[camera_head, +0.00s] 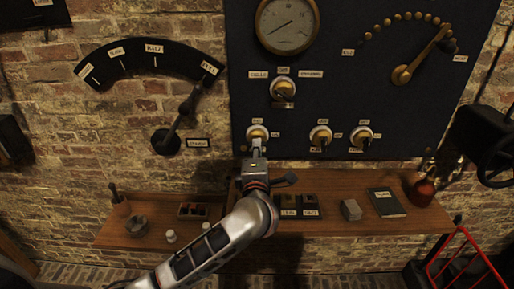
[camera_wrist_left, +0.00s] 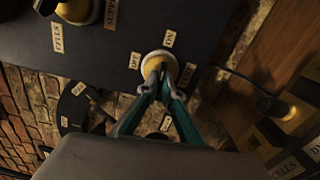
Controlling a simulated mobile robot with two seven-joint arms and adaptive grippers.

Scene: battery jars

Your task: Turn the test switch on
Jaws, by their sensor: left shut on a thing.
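The test switch (camera_head: 257,131) is a knob on a round brass base at the lower left of the dark panel. In the left wrist view its brass base (camera_wrist_left: 158,60) shows between small OFF and ON labels, with a further label below. My left gripper (camera_head: 257,147) reaches up to it from below. In the wrist view its green-sided fingers (camera_wrist_left: 160,82) are closed together on the switch's lever, right at the base. The fingers hide most of the lever, so I cannot tell its exact position.
Two similar switches (camera_head: 321,136) (camera_head: 363,137) sit to the right, and a larger selector (camera_head: 283,90) sits above. A gauge (camera_head: 287,24) and a brass dial arm (camera_head: 424,56) are higher up. A wooden shelf (camera_head: 350,226) with small items runs below the panel.

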